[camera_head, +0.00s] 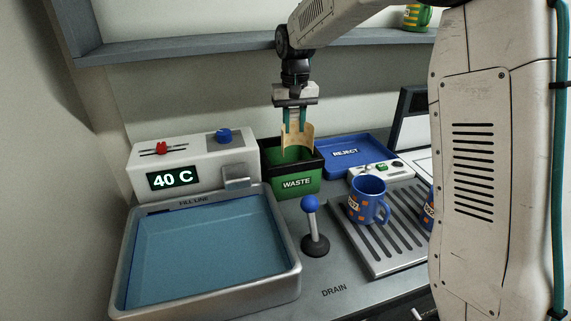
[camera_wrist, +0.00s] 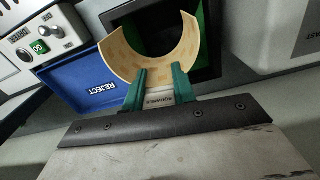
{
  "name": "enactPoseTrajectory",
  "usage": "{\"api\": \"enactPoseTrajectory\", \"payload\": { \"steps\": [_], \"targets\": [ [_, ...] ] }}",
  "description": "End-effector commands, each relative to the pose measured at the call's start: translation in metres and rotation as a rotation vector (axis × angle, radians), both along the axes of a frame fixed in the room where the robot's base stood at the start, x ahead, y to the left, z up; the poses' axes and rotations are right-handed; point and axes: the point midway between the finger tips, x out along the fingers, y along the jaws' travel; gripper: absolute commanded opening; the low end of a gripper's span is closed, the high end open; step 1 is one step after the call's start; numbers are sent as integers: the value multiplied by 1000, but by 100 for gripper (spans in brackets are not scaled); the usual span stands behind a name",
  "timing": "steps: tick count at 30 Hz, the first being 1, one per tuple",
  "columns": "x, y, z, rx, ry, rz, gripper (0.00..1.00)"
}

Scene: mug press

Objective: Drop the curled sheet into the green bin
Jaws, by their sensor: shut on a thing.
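The curled sheet (camera_wrist: 152,54) is tan and bent into an open curve, with faint printed marks inside. My gripper (camera_wrist: 150,88) is shut on its edge with two green fingers. In the head view my gripper (camera_head: 295,118) points down and holds the sheet (camera_head: 297,140) at the mouth of the green bin (camera_head: 297,185). The bin has a black rim and a WASTE label. The sheet's lower edge appears to be at or just inside the opening. The wrist view shows the bin's dark rim (camera_wrist: 222,50) behind the sheet.
A blue REJECT tray (camera_head: 345,153) stands right of the bin. A white unit reading 40 C (camera_head: 190,160) and a water basin (camera_head: 205,255) stand left. A blue-knobbed lever (camera_head: 311,225) is in front. A blue mug (camera_head: 368,200) stands on the drain rack (camera_head: 385,250). A shelf (camera_head: 180,45) runs behind.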

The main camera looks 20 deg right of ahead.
Motion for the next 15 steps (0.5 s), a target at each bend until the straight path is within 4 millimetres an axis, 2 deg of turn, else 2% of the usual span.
{"api": "enactPoseTrajectory", "payload": {
  "steps": [7,15],
  "targets": [
    [-1,-2,-24,0,1,-2,10],
    [-1,-1,-41,0,1,-2,10]
  ]
}}
